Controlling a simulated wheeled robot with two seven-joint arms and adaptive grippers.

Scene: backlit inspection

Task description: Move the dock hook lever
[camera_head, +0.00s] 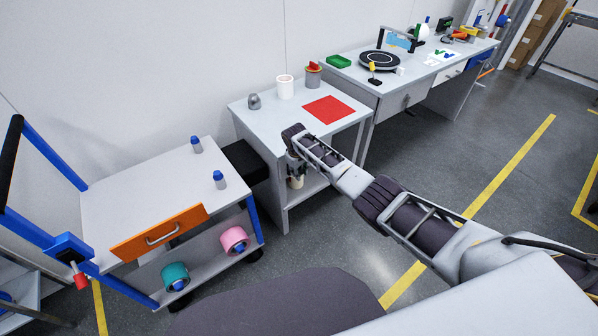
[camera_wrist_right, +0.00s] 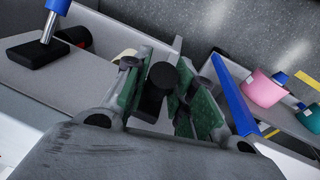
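My right gripper (camera_head: 296,170) reaches down at the front of the small grey table (camera_head: 245,122), beside the cart. In the right wrist view its two green-padded fingers (camera_wrist_right: 158,92) stand apart. A round black knob (camera_wrist_right: 162,75), which looks like the end of the dock hook lever, shows between the fingertips. I cannot tell whether the pads touch it. The lever's lower part is mostly hidden by the fingers. In the head view my right arm and gripper hide the lever. My left gripper is not in view.
The blue-framed cart (camera_head: 130,195) with an orange drawer (camera_head: 158,233) stands left, close to the table. Pink (camera_head: 234,240) and teal (camera_head: 175,276) rolls lie on the cart's lower shelf. Open floor lies right.

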